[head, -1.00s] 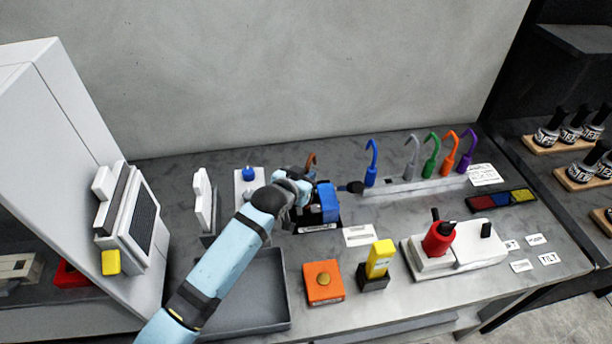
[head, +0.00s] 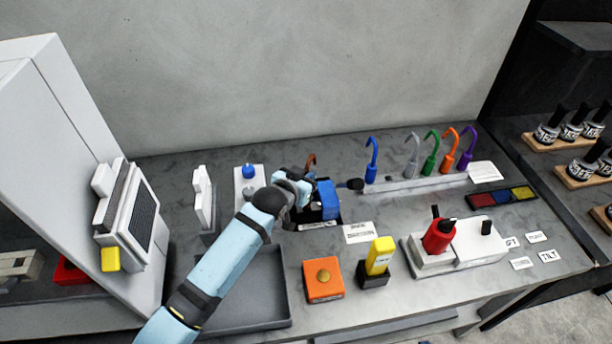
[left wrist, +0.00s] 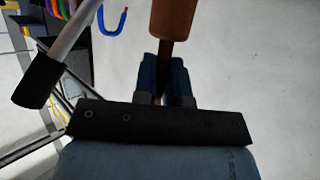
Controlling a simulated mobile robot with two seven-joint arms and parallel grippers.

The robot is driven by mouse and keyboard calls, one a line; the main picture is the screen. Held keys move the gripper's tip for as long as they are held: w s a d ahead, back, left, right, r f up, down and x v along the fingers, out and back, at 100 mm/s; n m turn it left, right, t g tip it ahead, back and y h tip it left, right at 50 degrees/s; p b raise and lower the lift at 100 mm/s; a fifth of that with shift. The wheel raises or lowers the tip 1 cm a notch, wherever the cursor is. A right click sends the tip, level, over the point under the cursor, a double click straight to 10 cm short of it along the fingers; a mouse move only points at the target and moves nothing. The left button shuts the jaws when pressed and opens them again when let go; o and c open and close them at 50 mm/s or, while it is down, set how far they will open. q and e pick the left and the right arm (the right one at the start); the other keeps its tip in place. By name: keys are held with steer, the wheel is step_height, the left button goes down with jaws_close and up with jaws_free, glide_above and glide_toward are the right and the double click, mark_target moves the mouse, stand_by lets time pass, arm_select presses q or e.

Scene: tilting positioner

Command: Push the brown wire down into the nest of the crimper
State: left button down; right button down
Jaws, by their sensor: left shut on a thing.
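The brown wire (head: 310,161) shows as a small hook end just above my left gripper (head: 308,188) in the head view. In the left wrist view the brown wire (left wrist: 174,18) has a thick brown part, and its thin part runs down between the fingertips of my left gripper (left wrist: 164,82), which is shut on it. The blue and black crimper (head: 328,200) stands right beside the gripper, partly covered by it. Its lever with a black grip (head: 354,185) points right; in the wrist view the grip (left wrist: 40,82) is at left. The nest is hidden, so I cannot tell how the wire sits in it.
A rack (head: 415,184) with blue, grey, green, orange and purple hooked wires stands to the right. An orange button box (head: 323,291), a yellow-topped block (head: 380,252) and a white fixture with a red part (head: 438,238) stand in front. A grey tray (head: 262,318) lies below my arm.

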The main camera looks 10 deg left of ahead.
arm_select(q)
steer(key=shift+f+b, duration=0.6)
steer(key=shift+f, duration=0.8)
steer(key=c, duration=1.1)
jaws_free()
steer(key=b+v, duration=0.2)
steer(key=v, duration=1.1)
steer(key=shift+s, duration=0.35)
steer(key=shift+a+r, duration=0.1)
steer(key=shift+a, duration=0.05)
